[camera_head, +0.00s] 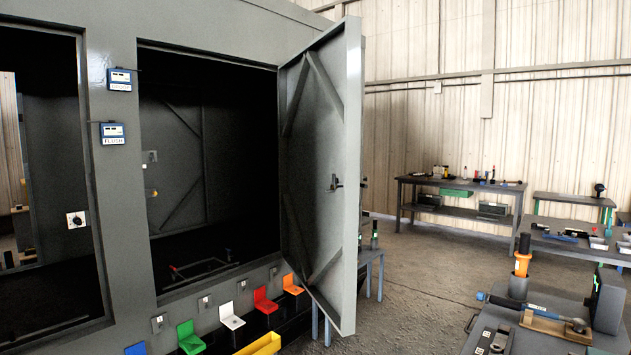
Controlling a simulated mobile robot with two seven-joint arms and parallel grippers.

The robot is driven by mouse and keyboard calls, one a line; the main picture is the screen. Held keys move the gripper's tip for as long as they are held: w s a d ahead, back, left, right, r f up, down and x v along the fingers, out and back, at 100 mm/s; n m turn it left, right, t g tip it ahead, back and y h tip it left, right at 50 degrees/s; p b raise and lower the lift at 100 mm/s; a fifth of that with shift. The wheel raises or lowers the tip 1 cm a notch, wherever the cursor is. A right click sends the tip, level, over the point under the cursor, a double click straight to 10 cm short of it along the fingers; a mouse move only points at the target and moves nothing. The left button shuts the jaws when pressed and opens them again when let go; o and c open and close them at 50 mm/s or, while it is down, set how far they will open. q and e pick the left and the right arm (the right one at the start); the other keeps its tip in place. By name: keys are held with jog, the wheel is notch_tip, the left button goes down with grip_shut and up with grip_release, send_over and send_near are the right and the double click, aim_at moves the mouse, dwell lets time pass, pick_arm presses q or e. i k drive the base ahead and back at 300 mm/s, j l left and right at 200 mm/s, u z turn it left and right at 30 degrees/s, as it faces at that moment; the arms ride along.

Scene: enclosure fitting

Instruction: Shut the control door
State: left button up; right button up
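A grey metal door (318,120) stands wide open on the large grey enclosure (122,200). It meets the right edge of a dark opening (235,120) and juts out to the front right. Its inner face shows, with diagonal braces and a small dark latch or handle (336,183) near mid-height. No label on it is readable, so I cannot tell whether it is the one named control. Neither of my grippers is in view.
Coloured brackets, among them a red one (264,300), line the enclosure's foot by a yellow bin (260,345). A cart (490,325) with tools stands at the lower right. A workbench (460,187) is farther back. Floor (425,260) between is clear.

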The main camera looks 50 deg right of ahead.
aim_at(319, 110)
jog(key=i+l+z, duration=0.1)
jog(key=i+l, duration=0.55)
jog(key=l, duration=0.15)
jog(key=i+l+z, duration=0.1)
jog(key=i+l, duration=0.55)
jog(key=l, duration=0.15)
jog(key=i+l, duration=0.1)
jog(key=l, duration=0.3)
jog(key=i+l+z, duration=0.1)
jog(key=l, duration=0.3)
jog(key=i+l, duration=0.2)
jog(key=l, duration=0.2)
jog(key=i+l+z, duration=0.1)
jog(key=l, duration=0.35)
jog(key=i+l, duration=0.15)
jog(key=l, duration=0.2)
jog(key=l+z, duration=0.1)
jog(key=l, duration=1.3)
jog(key=i, duration=0.1)
